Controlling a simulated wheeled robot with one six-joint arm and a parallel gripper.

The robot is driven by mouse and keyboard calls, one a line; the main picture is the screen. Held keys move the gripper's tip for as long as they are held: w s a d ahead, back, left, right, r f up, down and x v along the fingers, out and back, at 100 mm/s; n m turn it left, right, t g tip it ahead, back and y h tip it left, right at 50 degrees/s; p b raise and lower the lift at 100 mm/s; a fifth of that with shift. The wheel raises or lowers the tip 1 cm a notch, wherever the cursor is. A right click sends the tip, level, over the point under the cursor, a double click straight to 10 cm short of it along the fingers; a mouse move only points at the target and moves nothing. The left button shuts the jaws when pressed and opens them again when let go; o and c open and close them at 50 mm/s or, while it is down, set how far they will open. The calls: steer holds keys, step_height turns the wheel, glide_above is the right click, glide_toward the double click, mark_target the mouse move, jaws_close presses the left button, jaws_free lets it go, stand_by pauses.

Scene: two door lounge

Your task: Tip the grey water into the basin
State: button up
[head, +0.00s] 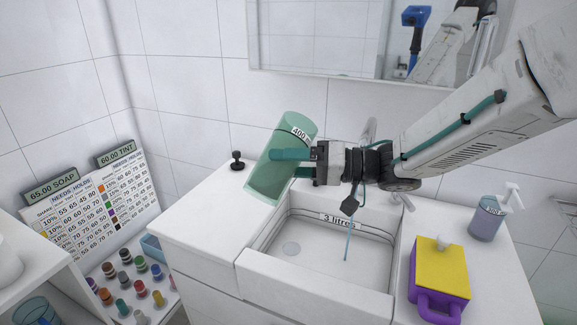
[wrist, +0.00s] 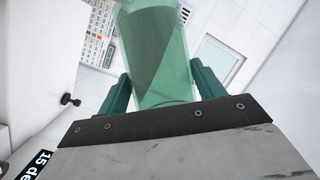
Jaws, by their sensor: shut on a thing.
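A translucent green cup (head: 272,178) marked 400 is in my gripper (head: 289,163). It is tilted, over the counter and the left back corner of the basin. My gripper's teal fingers are shut around its side; the cup also fills the middle of the wrist view (wrist: 158,60). A darker slanted area shows inside it there, but I cannot tell whether this is grey water. The white basin (head: 318,283), labelled 3 litres, lies below and to the right. A thin blue line hangs over it; I cannot tell whether it is running water.
A purple box with a yellow lid (head: 440,270) and a pump bottle (head: 488,222) stand right of the basin. A black knob (head: 237,160) is on the counter at left. Small paint bottles (head: 139,263) and a chart (head: 92,215) are farther left. A mirror (head: 320,40) hangs behind.

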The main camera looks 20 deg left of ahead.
mark_target(301, 143)
steer(key=shift+r, duration=0.2)
stand_by(0.5)
steer(key=shift+s+r+m+y, duration=0.15)
steer(key=shift+r+m+y, duration=0.35)
steer(key=shift+m, duration=0.3)
steer(key=shift+r, duration=0.15)
steer(key=shift+r+m+y, duration=0.3)
steer(key=shift+r+m, duration=0.3)
steer(key=shift+m, duration=0.2)
steer(key=shift+r, duration=0.1)
steer(key=shift+w+d+r+m+y, duration=0.1)
steer(key=shift+w+r+m+y, duration=0.4)
steer(key=shift+m, duration=0.4)
steer(key=shift+w+r, duration=0.1)
steer(key=shift+r, duration=0.1)
stand_by(1.4)
